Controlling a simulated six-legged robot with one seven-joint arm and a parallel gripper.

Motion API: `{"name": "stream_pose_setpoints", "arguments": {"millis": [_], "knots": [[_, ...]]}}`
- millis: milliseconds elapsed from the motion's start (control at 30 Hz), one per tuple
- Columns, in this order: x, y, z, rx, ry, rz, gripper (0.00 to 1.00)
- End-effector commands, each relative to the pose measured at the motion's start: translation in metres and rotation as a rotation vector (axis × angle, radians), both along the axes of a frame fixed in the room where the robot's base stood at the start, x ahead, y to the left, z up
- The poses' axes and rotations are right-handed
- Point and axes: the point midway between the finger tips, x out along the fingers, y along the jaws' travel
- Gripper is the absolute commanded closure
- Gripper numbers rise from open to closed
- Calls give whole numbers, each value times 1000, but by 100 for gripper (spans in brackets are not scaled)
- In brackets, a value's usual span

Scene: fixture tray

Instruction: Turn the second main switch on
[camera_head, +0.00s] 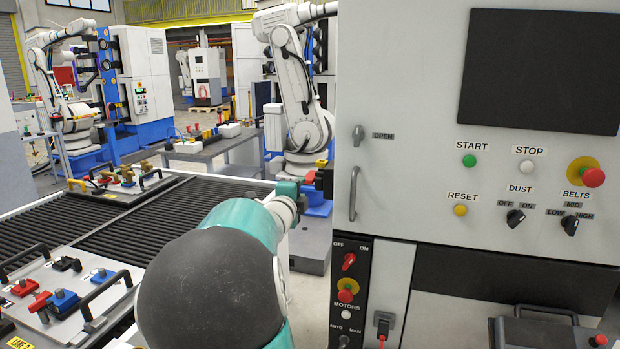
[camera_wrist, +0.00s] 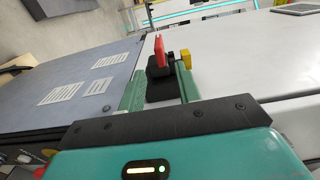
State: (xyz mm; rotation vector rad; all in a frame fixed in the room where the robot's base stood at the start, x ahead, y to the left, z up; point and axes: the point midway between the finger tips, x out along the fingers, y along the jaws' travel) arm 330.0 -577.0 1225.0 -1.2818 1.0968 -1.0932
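A black switch box (camera_wrist: 160,82) with an upright red lever (camera_wrist: 160,50) stands between the two green fingers of my gripper (camera_wrist: 163,72) in the wrist view. The fingers are apart, one on each side, and look wider than the lever. Whether they touch the box is hard to tell. In the head view my gripper (camera_head: 302,190) is at the left edge of the grey cabinet, beside small red, yellow and black parts, partly hidden by my arm. A red rotary switch (camera_head: 348,261) marked OFF and ON is on the cabinet's lower black panel, apart from my gripper.
The cabinet front (camera_head: 410,120) carries a dark screen, buttons, knobs and a door handle (camera_head: 353,193). A ribbed conveyor (camera_head: 150,225) with fixture trays lies to the left. A yellow block (camera_wrist: 186,59) sits close to the right finger. White robot arms stand behind.

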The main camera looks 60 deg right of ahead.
Motion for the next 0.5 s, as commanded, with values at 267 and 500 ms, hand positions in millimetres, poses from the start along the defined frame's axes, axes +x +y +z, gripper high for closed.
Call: {"name": "stream_pose_setpoints", "arguments": {"millis": [267, 500], "knots": [[10, -51, 0, -1, 2, -1, 66], [17, -92, -1, 0, 0, 0, 66]]}}
